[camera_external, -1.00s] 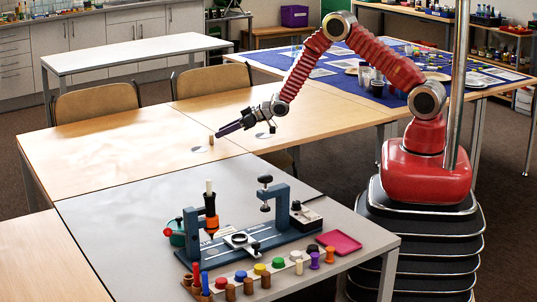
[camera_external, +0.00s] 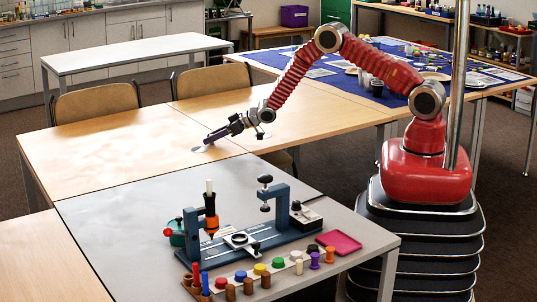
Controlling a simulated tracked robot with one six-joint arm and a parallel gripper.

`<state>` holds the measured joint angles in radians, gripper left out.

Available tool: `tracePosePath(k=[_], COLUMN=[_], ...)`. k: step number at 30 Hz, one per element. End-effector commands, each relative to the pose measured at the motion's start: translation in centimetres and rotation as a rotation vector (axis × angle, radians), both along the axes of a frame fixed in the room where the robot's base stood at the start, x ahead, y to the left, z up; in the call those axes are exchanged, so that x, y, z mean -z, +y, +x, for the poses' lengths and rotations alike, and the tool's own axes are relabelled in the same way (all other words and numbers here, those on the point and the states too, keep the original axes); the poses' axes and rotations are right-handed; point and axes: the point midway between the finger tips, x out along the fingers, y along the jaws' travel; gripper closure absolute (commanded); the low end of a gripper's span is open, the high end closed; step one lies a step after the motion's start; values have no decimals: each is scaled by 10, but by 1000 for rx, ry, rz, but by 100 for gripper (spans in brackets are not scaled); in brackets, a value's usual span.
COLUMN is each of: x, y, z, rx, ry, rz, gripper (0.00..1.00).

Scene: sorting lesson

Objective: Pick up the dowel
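A grey table (camera_external: 120,225) in front holds a blue fixture (camera_external: 265,236) with upright posts, several coloured pegs and a magenta tray (camera_external: 339,242). Two chairs (camera_external: 97,101) stand behind the wooden table. Much of its left part is clear.

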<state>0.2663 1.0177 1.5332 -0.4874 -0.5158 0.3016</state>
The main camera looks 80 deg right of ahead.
Motion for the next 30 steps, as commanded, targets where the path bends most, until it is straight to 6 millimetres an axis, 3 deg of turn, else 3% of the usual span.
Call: tracePosePath(k=[20,30], x=[3,3], y=[0,0], z=[6,6], rx=[0,0], ry=[0,0], rz=[0,0], gripper=[65,89])
